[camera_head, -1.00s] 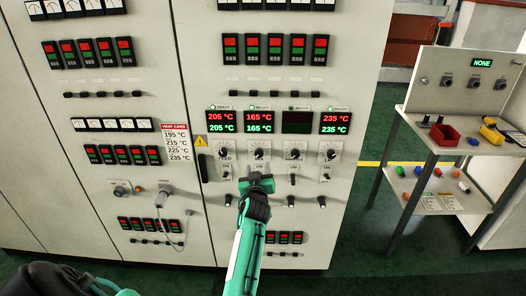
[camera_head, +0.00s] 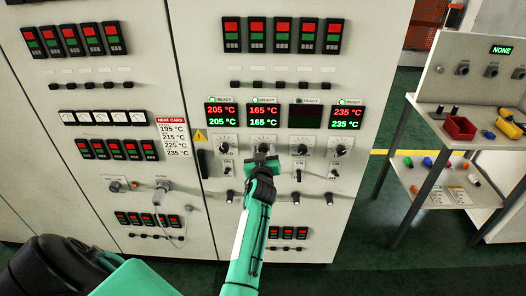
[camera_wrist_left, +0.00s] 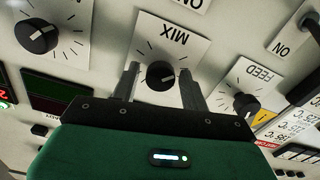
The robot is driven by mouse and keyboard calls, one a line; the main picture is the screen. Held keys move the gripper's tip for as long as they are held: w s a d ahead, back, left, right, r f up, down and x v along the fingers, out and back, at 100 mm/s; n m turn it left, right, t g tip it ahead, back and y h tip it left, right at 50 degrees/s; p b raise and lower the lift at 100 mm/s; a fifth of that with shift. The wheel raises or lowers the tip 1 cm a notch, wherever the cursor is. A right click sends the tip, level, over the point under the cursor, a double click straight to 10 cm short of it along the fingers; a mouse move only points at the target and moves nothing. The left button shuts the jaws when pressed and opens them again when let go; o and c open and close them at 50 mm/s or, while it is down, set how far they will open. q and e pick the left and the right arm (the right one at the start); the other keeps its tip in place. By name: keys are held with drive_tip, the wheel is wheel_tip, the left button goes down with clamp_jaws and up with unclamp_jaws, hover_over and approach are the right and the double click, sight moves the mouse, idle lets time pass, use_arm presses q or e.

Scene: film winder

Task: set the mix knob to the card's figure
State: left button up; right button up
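The mix knob (camera_wrist_left: 160,73) is a round black dial with a white mark on a white plate lettered MIX, seen upside down in the left wrist view. In the head view the mix knob (camera_head: 263,148) is second from left, just above the gripper tip. My left gripper (camera_wrist_left: 158,82) is open, one finger on each side of the knob with gaps; contact is not visible. It also shows in the head view (camera_head: 265,161). The display above the knob (camera_head: 264,116) reads 165 °C in red and green. The heat card (camera_head: 173,136) lists 195, 215, 225 and 235 °C. My right gripper is out of view.
The feed knob (camera_wrist_left: 246,104) is beside the mix knob, and another dial (camera_wrist_left: 38,38) is on its other side. Switches (camera_head: 298,174) sit below the knobs. A trolley (camera_head: 447,140) with a red bin (camera_head: 459,128) stands at the right, apart from the cabinet.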

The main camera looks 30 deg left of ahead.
use_arm(q)
drive_tip(key=c, duration=0.7)
